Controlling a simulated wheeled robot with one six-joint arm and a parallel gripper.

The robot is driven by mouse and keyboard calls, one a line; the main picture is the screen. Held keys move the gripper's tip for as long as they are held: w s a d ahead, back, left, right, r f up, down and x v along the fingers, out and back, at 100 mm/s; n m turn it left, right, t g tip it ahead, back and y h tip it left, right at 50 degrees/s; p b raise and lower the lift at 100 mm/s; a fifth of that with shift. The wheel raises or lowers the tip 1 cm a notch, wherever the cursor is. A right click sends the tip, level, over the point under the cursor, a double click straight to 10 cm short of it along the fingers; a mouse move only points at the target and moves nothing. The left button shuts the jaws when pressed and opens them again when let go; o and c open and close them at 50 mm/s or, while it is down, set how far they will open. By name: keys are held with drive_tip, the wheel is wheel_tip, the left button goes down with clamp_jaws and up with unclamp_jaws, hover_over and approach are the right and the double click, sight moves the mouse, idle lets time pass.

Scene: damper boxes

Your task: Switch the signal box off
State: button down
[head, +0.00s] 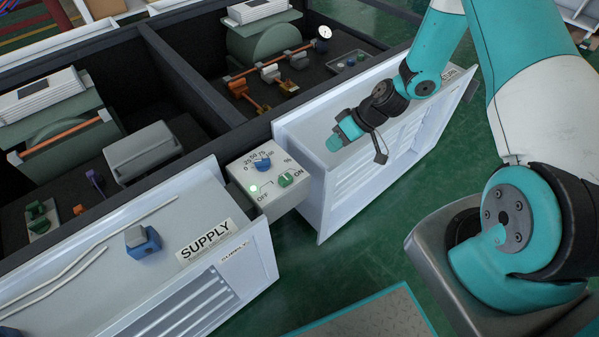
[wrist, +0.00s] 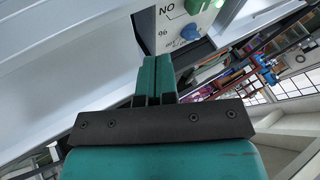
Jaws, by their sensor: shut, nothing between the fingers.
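The signal box (head: 272,207) is a small pale box between two open white panels in the head view. Its top carries a blue dial (head: 261,165) with a percent scale, a lit green lamp (head: 253,189) and a green switch knob (head: 286,180) between the OFF and ON marks. The knob appears turned towards ON. My gripper (head: 335,142) is shut and empty, to the right of the box and apart from it, over the right panel. In the wrist view its closed fingers (wrist: 154,78) point towards the box (wrist: 174,17), whose green knob (wrist: 194,6) is cut by the top edge.
The SUPPLY panel (head: 150,205) lies left of the box, with a blue-based grey knob (head: 142,240) on it. The right panel (head: 325,190) stands close under my gripper. Dark open compartments with machinery lie behind. Green floor is free in front.

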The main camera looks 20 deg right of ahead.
drive_tip(key=b, duration=0.2)
approach(300, 178)
drive_tip(key=w+f, duration=0.1)
drive_tip(key=w+a+f, duration=0.1)
drive_tip(key=f, duration=0.1)
drive_tip(key=w+a+f, duration=0.1)
drive_tip(key=f, duration=0.1)
drive_tip(key=shift+w+a, duration=0.1)
drive_tip(key=shift+w, duration=0.15)
drive_tip(key=a, duration=0.1)
drive_tip(key=s+a, duration=0.1)
drive_tip(key=a, duration=0.1)
drive_tip(key=shift+r+p, duration=0.2)
drive_tip(key=shift+p, duration=0.1)
drive_tip(key=shift+s+a, duration=0.1)
drive_tip(key=shift+a, duration=0.25)
